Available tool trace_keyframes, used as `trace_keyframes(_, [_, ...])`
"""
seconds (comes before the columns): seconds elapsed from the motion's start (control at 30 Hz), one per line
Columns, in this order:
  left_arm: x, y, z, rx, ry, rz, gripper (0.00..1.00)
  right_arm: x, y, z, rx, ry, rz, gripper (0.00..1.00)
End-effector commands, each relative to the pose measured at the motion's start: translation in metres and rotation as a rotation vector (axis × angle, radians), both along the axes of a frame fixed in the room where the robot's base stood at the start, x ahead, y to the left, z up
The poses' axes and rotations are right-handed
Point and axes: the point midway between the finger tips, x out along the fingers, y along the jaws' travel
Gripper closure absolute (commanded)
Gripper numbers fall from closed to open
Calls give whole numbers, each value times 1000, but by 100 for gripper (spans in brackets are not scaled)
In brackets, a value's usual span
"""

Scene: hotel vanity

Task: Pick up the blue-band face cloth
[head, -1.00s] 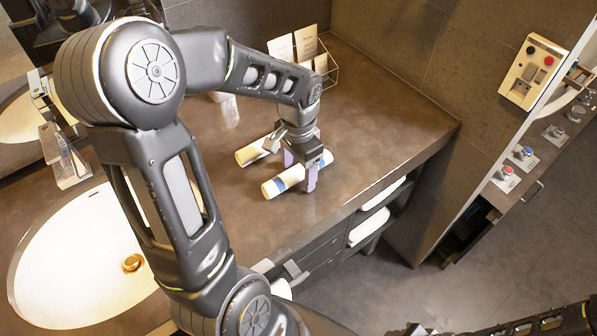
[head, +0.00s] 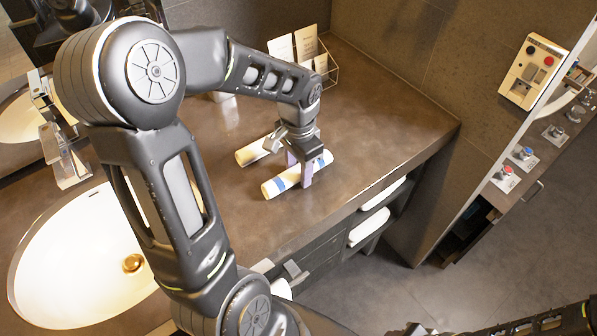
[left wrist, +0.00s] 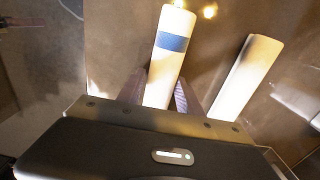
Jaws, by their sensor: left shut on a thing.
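The blue-band face cloth (head: 274,187) is a white roll with a blue band, lying on the brown vanity counter in the head view. It also shows in the left wrist view (left wrist: 173,62), running up from between the fingers. My left gripper (head: 300,170) is shut on this roll, one finger on each side, and partly hides its middle. The fingers show in the left wrist view (left wrist: 161,93) too. The roll appears to rest on the counter. My right gripper is not in view.
A second pale roll (head: 250,154) lies just behind, apart from the held one; it is at right in the left wrist view (left wrist: 247,75). A rack with cards (head: 306,45) stands at the back. The sink (head: 75,265) is at left. Counter to the right is clear.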

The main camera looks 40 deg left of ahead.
Motion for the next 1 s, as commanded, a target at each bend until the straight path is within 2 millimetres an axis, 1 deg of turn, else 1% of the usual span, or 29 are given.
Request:
trace_keyframes(0.17, [0,0,0,0,0,0,97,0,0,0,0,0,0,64])
trace_keyframes(0.27, [1,0,4,0,-2,0,97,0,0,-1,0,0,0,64])
trace_keyframes(0.33, [1,0,10,1,-3,0,97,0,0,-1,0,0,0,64])
trace_keyframes(0.47, [1,0,29,0,-6,0,97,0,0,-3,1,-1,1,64])
trace_keyframes(0.7, [1,0,76,0,-6,0,97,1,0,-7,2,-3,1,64])
trace_keyframes(0.8, [1,0,90,0,-3,0,97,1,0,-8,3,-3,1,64])
trace_keyframes(0.9, [0,0,98,1,-1,0,97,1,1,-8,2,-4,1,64])
trace_keyframes(1.0, [0,0,101,0,-1,0,97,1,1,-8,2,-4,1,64])
